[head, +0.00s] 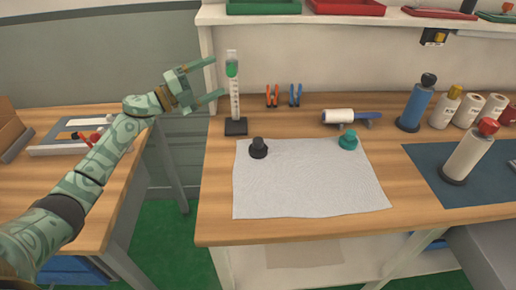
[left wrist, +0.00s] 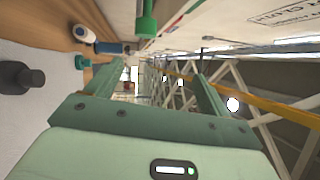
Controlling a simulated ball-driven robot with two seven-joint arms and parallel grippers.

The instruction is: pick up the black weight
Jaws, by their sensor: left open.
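The black weight (head: 258,148) stands upright on the left back part of a pale grey mat (head: 310,185) on the wooden table. In the left wrist view the black weight (left wrist: 20,77) is at the left edge, outside the fingers. My left gripper (head: 219,78) is open and empty, raised up and to the left of the weight, apart from it. Its two fingers also show in the left wrist view (left wrist: 158,72). My right gripper is not in view.
A teal weight (head: 348,140) stands at the mat's back right. A measuring stand with a green slider (head: 235,100) is close to my left gripper. The mat's middle is clear.

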